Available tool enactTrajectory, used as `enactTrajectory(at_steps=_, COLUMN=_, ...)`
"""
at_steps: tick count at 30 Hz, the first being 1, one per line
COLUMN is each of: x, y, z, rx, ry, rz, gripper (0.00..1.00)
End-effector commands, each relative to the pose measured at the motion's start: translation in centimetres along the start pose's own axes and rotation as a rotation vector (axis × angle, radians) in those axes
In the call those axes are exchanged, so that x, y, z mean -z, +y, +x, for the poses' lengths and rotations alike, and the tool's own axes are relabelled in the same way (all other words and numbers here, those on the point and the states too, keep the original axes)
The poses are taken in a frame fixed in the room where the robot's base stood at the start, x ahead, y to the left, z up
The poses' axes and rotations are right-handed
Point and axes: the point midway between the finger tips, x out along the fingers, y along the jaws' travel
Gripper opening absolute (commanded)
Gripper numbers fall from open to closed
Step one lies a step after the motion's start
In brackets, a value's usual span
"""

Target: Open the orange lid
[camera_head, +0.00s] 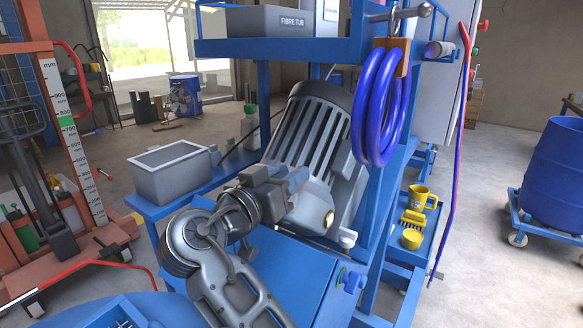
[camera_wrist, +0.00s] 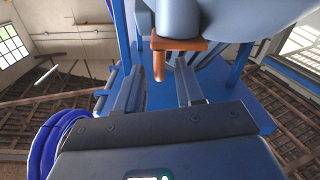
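In the wrist view an orange flat bracket (camera_wrist: 180,44) with a short orange peg (camera_wrist: 158,67) hangs below a grey-blue rounded body. It looks like part of the orange lid, but the lid as a whole is not clear. My gripper (camera_wrist: 161,78) is open, one finger on either side of the peg's line. I see no contact, and depth between peg and fingertips is hard to tell.
The grey ribbed motor (camera_head: 313,130) stands behind my gripper. A grey box (camera_head: 172,170) sits on the left blue bench. A yellow mug (camera_head: 417,197) stands on a low shelf at right.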

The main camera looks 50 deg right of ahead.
Motion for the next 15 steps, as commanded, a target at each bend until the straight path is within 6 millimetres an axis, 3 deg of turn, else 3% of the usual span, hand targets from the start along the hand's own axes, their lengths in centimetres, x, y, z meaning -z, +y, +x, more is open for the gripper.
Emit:
enactTrajectory(at_steps=5, x=0.02, y=0.05, z=1.38, rx=-0.001, ry=0.0, rz=0.0, gripper=0.37)
enactTrajectory(at_steps=13, x=-0.05, y=0.01, z=1.56, rx=0.001, ry=0.0, rz=0.001, gripper=0.37)
enactTrajectory(at_steps=15, x=-0.05, y=0.01, z=1.55, rx=0.001, ry=0.0, rz=0.0, gripper=0.32)
